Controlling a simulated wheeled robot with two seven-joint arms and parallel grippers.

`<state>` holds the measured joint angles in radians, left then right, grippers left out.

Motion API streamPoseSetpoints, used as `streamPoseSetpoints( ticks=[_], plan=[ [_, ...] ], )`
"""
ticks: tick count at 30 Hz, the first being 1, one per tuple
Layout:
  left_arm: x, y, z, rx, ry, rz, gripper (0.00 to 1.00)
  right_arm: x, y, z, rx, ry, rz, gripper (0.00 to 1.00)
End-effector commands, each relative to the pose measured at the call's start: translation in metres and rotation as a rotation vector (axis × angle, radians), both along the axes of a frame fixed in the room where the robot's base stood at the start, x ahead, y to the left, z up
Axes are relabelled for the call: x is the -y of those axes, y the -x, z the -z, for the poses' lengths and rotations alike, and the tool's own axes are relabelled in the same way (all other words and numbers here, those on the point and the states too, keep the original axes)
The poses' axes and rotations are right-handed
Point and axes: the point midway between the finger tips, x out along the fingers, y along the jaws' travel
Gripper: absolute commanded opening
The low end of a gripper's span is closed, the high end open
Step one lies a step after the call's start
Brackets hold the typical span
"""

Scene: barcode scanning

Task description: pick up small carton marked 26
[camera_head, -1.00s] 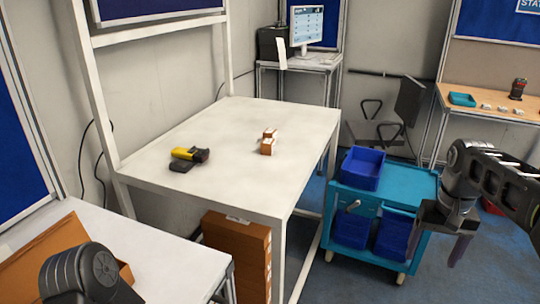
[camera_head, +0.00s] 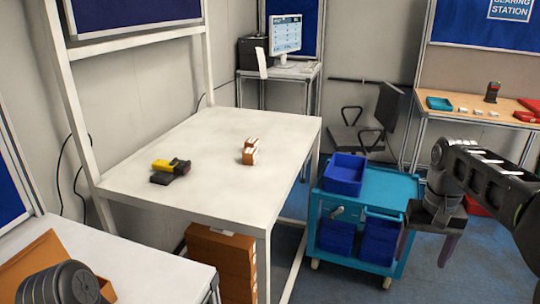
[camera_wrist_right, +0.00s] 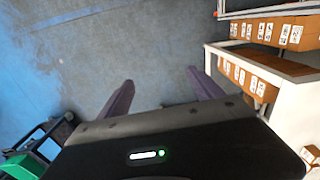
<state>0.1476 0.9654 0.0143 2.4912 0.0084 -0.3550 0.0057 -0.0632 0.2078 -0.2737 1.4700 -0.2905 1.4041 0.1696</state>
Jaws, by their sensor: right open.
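Two small brown-and-white cartons (camera_head: 250,152) stand close together on the white table (camera_head: 200,190) in the head view. Their markings are too small to read, so I cannot tell which is marked 26. A small carton (camera_wrist_right: 312,155) also shows at the right edge of the right wrist view. My right gripper (camera_head: 428,245) is open and empty, to the right of the table and in front of the blue cart. Its two fingers (camera_wrist_right: 161,80) stand apart over bare floor in the wrist view. My left gripper is out of view; only part of its arm shows at lower left.
A yellow-and-black scanner (camera_head: 170,171) lies on the table, left of the cartons. A blue cart (camera_head: 395,185) with blue bins stands right of the table. Larger cartons (camera_head: 220,262) are stored under the table. Another white table (camera_head: 170,275) is at lower left.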

Motion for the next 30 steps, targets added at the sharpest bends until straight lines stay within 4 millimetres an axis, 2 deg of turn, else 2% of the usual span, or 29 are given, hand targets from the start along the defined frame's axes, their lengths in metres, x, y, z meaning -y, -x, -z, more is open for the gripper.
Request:
streamPoseSetpoints(
  ticks=[2,5,8,11,12,13,15,17,18,21,24,27,30],
  plan=[
    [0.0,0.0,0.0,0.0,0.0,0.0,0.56,-0.006,-0.004,0.013,-0.004,-0.004,-0.014,0.76],
    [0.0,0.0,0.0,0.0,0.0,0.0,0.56,-0.023,-0.014,0.048,-0.003,-0.02,-0.051,0.76],
    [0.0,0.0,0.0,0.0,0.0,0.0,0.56,-0.054,-0.024,0.109,0.003,-0.052,-0.108,0.76],
    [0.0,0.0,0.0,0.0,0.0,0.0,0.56,-0.1,-0.019,0.192,0.011,-0.109,-0.167,0.76],
    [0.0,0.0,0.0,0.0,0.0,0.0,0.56,-0.12,-0.011,0.227,0.014,-0.137,-0.187,0.76],
    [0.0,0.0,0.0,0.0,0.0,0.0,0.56,-0.137,-0.002,0.253,0.018,-0.159,-0.199,0.76],
    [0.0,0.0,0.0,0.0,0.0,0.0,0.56,-0.175,0.028,0.309,0.026,-0.212,-0.216,0.76],
    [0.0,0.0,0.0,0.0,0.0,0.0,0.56,-0.206,0.06,0.348,0.034,-0.253,-0.22,0.76],
    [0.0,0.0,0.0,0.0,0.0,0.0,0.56,-0.224,0.084,0.369,0.038,-0.276,-0.218,0.76],
    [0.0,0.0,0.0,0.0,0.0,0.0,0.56,-0.259,0.141,0.403,0.045,-0.319,-0.204,0.76],
    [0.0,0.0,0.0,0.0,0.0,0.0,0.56,-0.28,0.185,0.416,0.054,-0.341,-0.188,0.76],
    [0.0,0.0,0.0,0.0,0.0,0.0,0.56,-0.289,0.209,0.42,0.061,-0.348,-0.177,0.76],
    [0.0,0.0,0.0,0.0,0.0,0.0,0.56,-0.292,0.217,0.421,0.067,-0.349,-0.172,0.76]
  ],
)
